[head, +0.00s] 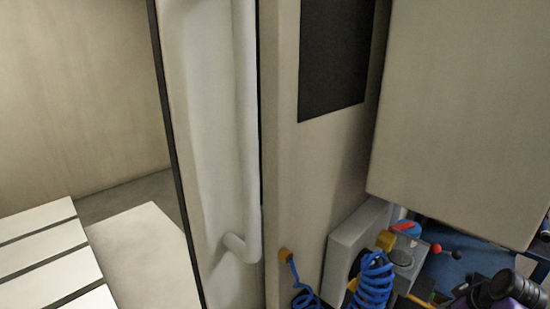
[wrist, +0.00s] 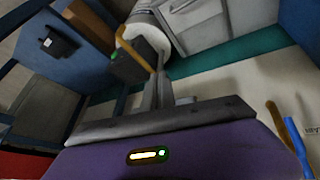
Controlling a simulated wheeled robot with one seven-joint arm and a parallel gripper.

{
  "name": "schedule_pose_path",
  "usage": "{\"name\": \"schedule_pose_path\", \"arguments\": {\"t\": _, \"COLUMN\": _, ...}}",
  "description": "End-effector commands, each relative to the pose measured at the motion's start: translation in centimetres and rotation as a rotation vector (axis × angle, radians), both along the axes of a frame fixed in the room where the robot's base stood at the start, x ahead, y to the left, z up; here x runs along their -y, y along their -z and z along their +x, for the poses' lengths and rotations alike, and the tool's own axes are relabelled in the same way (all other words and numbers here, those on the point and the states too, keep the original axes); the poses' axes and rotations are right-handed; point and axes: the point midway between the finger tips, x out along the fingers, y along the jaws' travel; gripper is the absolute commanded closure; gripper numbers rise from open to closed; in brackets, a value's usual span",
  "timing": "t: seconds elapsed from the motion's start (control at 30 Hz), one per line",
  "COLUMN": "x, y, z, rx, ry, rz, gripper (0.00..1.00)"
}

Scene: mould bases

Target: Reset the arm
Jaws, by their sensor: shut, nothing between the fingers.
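My gripper (wrist: 158,82) shows in the wrist view with its two grey fingers close together, shut and empty. Its purple body with a small lit strip fills the bottom of that view. In the head view, purple and black parts of my arm show at the bottom right corner; the fingers cannot be made out there.
The head view shows a machine door with a white vertical handle (head: 247,120), a beige panel (head: 460,110) and a coiled blue hose (head: 373,284). The wrist view shows a tilted scene with a white roll-like cylinder (wrist: 148,35), a blue cabinet and pale floor.

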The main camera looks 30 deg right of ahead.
Motion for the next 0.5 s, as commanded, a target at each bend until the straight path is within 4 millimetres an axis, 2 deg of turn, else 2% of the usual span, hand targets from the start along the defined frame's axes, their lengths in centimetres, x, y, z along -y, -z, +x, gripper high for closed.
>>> {"name": "schedule_pose_path", "arguments": {"t": 0.03, "x": 1.2, "y": -0.6, "z": -0.1, "rx": 0.036, "ry": 0.074, "rz": -0.056, "gripper": 1.00}}
{"name": "schedule_pose_path", "arguments": {"t": 0.1, "x": 2.1, "y": -1.7, "z": 0.0, "rx": 0.091, "ry": 0.163, "rz": -0.131, "gripper": 1.00}}
{"name": "schedule_pose_path", "arguments": {"t": 0.23, "x": 1.7, "y": -3.9, "z": 0.0, "rx": 0.218, "ry": 0.280, "rz": -0.261, "gripper": 1.00}}
{"name": "schedule_pose_path", "arguments": {"t": 0.37, "x": -1.3, "y": -6.3, "z": 0.2, "rx": 0.367, "ry": 0.327, "rz": -0.354, "gripper": 1.00}}
{"name": "schedule_pose_path", "arguments": {"t": 0.5, "x": -6.1, "y": -9.0, "z": 0.2, "rx": 0.528, "ry": 0.320, "rz": -0.396, "gripper": 1.00}}
